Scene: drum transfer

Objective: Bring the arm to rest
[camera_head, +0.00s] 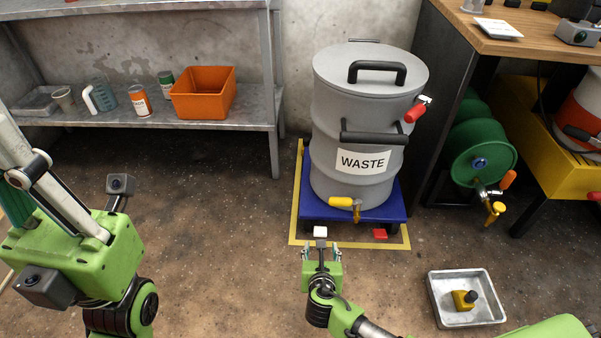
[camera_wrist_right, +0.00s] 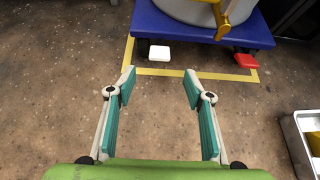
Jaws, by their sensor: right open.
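My right gripper (camera_head: 321,250) is open and empty above the floor, just in front of the drum's dolly. In the right wrist view its two teal-padded fingers (camera_wrist_right: 158,88) stand wide apart with only bare floor between them. My left gripper (camera_head: 62,215) is at the left, close to the camera. Its fingers run towards the left edge, and their tips and opening cannot be made out. The grey drum (camera_head: 352,120) labelled WASTE stands upright on a blue dolly (camera_head: 385,212), apart from both grippers.
A yellow floor outline (camera_head: 297,205) surrounds the dolly, with white (camera_head: 320,232) and red (camera_head: 380,234) pedals in front. A metal tray (camera_head: 437,302) holds a yellow-and-black item. The shelf (camera_head: 230,118) bears an orange bin (camera_head: 203,95). A bench (camera_head: 520,40) and green reel (camera_head: 480,150) stand right.

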